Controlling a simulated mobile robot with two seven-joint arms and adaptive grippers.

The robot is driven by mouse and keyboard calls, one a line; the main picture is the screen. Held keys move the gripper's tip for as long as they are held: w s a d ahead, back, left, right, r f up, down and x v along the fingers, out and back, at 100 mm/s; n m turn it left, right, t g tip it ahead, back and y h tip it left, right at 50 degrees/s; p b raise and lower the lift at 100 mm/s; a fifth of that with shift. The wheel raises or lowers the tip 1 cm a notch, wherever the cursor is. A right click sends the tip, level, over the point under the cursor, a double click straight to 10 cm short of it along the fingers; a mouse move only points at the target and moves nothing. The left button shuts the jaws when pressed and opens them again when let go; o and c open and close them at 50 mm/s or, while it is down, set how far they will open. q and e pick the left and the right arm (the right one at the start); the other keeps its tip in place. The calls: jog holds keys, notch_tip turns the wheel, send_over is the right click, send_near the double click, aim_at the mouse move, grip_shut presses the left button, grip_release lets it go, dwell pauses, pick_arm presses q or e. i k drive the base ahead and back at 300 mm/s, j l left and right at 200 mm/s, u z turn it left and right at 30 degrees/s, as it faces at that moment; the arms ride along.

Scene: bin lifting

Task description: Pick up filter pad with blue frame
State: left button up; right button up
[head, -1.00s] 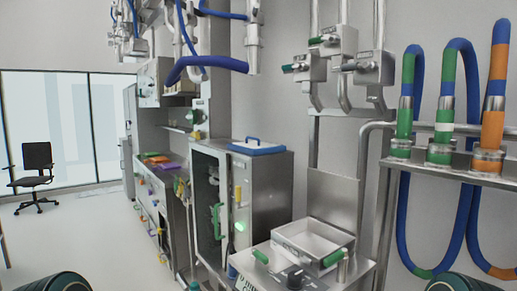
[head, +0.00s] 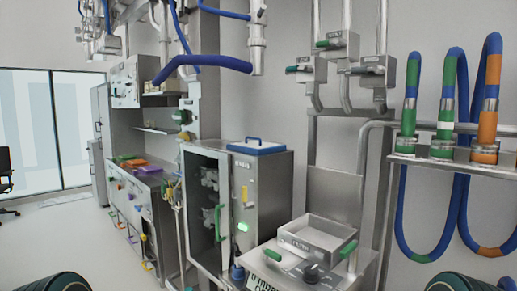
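The filter pad with blue frame (head: 257,147) appears to be the flat, pale piece with a blue rim and a blue handle on top. It lies flat on the steel cabinet (head: 265,192), near the middle of the head view. Neither of my grippers is in view. Only dark rounded parts, probably of my own arms, show at the bottom left and bottom right corners, well apart from the pad. Nothing covers the pad.
A steel tray (head: 318,243) with green handles sits on a stand in front of the cabinet. Blue, green and orange hoses (head: 448,110) hang at right. A workbench (head: 140,171) stands at left, with clear floor (head: 60,250) before it. Pipes hang overhead.

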aim_at(254, 148)
jog(key=j+z, duration=0.15)
jog(key=z, duration=0.6)
jog(key=i+j+z, duration=0.15)
jog(key=j+z, duration=1)
jog(key=j, duration=1.2)
jog(key=k+j, duration=0.1)
jog(key=j, duration=0.4)
jog(key=z, duration=0.05)
